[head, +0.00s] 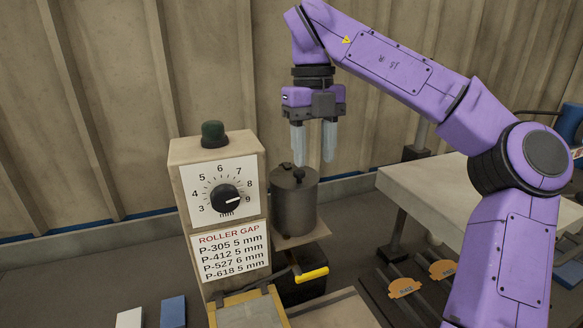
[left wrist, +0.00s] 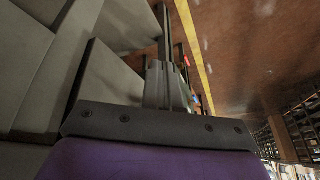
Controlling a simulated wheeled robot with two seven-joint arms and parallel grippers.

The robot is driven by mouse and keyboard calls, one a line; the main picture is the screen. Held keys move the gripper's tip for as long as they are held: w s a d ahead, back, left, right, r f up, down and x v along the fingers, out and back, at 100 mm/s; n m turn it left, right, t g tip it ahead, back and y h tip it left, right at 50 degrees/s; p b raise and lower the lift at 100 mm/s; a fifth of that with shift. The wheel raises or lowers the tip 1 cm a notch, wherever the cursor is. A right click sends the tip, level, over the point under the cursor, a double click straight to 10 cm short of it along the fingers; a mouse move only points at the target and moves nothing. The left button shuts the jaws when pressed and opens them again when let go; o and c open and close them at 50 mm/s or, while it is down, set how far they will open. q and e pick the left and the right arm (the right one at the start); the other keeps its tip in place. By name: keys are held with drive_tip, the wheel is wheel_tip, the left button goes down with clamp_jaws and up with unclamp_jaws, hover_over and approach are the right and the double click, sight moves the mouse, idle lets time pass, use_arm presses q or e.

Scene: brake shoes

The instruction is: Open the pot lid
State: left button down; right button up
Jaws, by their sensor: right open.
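The pot (head: 294,208) is a dark grey cylinder on a small stand in the middle of the head view. Its lid (head: 290,178) is on top, with a dark round knob (head: 299,174). My right gripper (head: 313,156) points down with its two pale fingers apart and nothing between them. Its fingertips are just above the lid in the picture, slightly right of the knob; the exact gap in depth is unclear. My left gripper (left wrist: 167,80) shows only in the left wrist view, and its finger opening is unclear.
A beige roller-gap box (head: 218,210) with a dial and a green button (head: 213,134) stands left of the pot. A yellow-handled crank (head: 311,275) sticks out below. A pale table (head: 450,195) is at right. Orange brake shoes (head: 405,287) lie at lower right.

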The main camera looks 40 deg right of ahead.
drive_tip(key=s+p, duration=0.1)
drive_tip(key=s+a+p, duration=0.1)
drive_tip(key=p, duration=0.1)
drive_tip(key=s+r+p, duration=0.1)
drive_tip(key=s, duration=0.1)
drive_tip(key=shift+a+p, duration=0.15)
drive_tip(key=shift+p, duration=0.15)
drive_tip(key=shift+w, duration=0.15)
